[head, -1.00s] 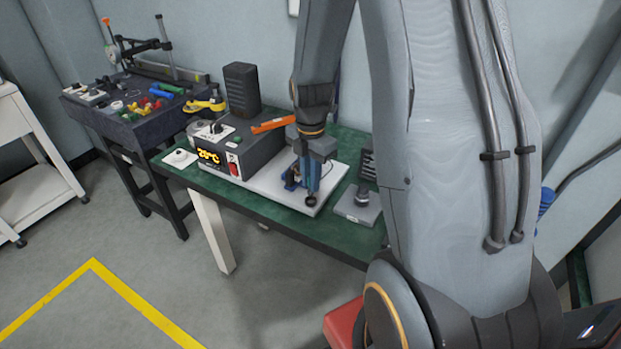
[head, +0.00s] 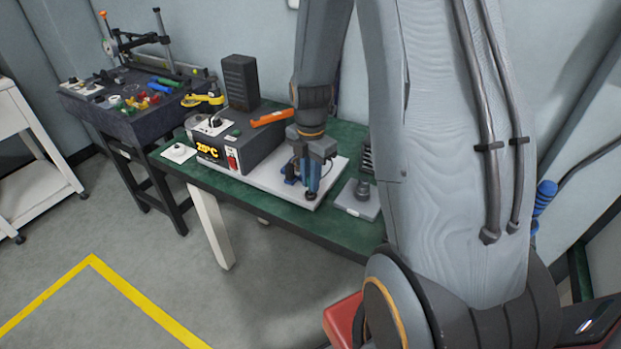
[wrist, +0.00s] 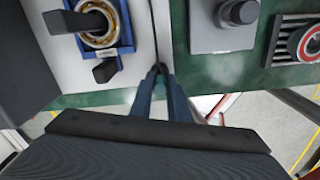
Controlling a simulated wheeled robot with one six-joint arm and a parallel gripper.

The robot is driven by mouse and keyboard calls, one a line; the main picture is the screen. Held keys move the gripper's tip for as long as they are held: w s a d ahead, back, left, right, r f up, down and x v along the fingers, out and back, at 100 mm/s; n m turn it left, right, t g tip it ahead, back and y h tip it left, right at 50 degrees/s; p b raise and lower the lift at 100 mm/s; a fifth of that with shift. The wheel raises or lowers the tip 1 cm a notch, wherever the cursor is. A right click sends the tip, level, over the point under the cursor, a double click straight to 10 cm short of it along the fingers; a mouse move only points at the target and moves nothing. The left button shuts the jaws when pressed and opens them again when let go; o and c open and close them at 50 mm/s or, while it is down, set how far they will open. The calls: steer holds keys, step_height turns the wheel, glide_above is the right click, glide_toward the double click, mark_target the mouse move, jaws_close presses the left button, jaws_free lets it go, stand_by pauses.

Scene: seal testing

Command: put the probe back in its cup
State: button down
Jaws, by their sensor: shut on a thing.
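My gripper (head: 311,192) points down over the front edge of the pale base plate (head: 265,190). In the wrist view its blue fingers (wrist: 159,82) are closed on a small dark piece, seemingly the probe (wrist: 158,68), with a thin dark cable running away from it. The fingers hide most of the piece. To the right, apart from my gripper, a grey block (head: 351,207) carries a round dark fitting (head: 362,190), which also shows in the wrist view (wrist: 240,12). It may be the cup; I cannot see whether it is hollow.
A blue stand (head: 290,171) with a bearing (wrist: 100,22) is close left of my gripper. The heater box (head: 232,150) reads 20°C, with an orange-handled tool (head: 271,118) on it. A dark ribbed block (wrist: 298,38) lies right of the grey block. Green bench top (head: 340,226) is bare in front.

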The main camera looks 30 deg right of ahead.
steer(key=shift+f, duration=0.6)
stand_by(0.4)
steer(key=c, duration=1.6)
jaws_free()
step_height(320, 180, up, 8)
steer(key=p, duration=0.6)
